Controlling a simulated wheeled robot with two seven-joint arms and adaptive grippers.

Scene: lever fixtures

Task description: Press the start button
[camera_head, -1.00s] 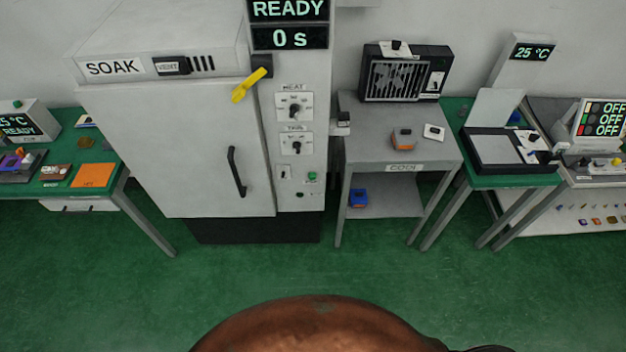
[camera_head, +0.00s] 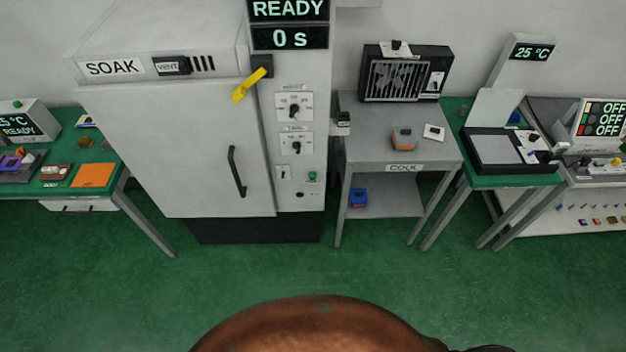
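A white oven marked SOAK (camera_head: 165,140) stands left of centre with its door closed. Its control panel (camera_head: 300,215) is on the right side of its front. A small green button (camera_head: 312,176) sits low on that panel, beside a small switch (camera_head: 284,173). Above are a HEAT dial (camera_head: 294,106) and a TIME dial (camera_head: 296,144). The display (camera_head: 289,38) reads READY and 0 s. A second green button (camera_head: 17,104) is on top of the small unit at the far left. Neither of my grippers is in view.
A grey COOL table (camera_head: 375,155) with a black fan box (camera_head: 405,72) stands right of the oven. Green benches stand at the left (camera_head: 120,168) and right (camera_head: 515,181). A yellow lever (camera_head: 248,85) sticks out at the oven's top right. The green floor (camera_head: 260,275) in front is clear.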

